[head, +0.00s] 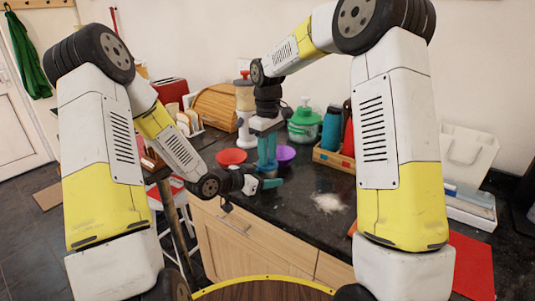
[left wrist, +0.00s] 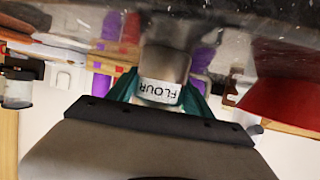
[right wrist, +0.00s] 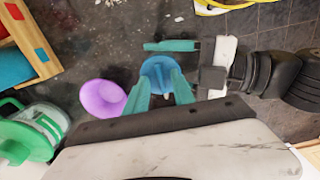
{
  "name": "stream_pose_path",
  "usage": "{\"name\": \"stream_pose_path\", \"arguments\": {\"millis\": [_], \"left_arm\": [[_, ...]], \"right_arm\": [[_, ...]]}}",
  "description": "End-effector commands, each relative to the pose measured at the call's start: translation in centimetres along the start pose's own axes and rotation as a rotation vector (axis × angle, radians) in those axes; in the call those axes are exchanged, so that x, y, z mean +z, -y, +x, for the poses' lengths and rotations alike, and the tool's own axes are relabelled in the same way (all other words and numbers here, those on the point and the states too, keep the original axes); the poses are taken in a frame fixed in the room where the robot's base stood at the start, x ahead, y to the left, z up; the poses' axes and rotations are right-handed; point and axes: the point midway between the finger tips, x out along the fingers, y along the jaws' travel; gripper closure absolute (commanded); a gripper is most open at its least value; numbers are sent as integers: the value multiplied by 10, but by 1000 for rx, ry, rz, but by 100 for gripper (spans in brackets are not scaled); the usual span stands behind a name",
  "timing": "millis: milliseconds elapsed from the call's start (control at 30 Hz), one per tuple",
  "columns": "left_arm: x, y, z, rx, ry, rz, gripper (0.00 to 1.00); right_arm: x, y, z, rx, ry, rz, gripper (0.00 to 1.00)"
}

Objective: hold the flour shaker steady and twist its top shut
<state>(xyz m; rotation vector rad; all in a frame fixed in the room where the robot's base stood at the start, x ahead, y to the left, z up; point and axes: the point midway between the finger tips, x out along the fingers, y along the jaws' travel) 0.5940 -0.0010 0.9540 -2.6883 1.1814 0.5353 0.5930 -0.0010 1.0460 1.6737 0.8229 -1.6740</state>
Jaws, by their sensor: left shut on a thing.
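In the right wrist view the shaker's round blue top (right wrist: 158,70) shows at the fingertips of my right gripper (right wrist: 162,88). My right gripper (head: 267,158) points straight down above the shaker, its fingers apart over the top. Contact with the top cannot be made out. In the head view the shaker is mostly hidden by the grippers.
A red bowl (head: 231,157) and a purple bowl (head: 285,153) flank the grippers. A green-lidded jar (head: 304,126) and a wooden caddy (head: 333,158) stand behind. Spilled flour (head: 328,203) lies on the dark counter to the right, near its front edge.

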Motion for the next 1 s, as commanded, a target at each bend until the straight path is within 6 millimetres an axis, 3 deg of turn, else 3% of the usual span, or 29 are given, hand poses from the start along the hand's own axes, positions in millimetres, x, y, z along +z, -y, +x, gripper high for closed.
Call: {"name": "stream_pose_path", "arguments": {"millis": [200, 333, 733, 1000], "left_arm": [[1, 0, 0, 0, 1, 0, 89], [0, 0, 0, 0, 1, 0, 89], [0, 0, 0, 1, 1, 1, 89], [0, -1, 0, 1, 1, 1, 89]], "right_arm": [[0, 0, -1, 0, -1, 0, 70], [-1, 0, -12, 1, -2, 0, 70], [-1, 0, -92, 2, -3, 0, 70], [0, 0, -119, 0, -1, 0, 70]]}}
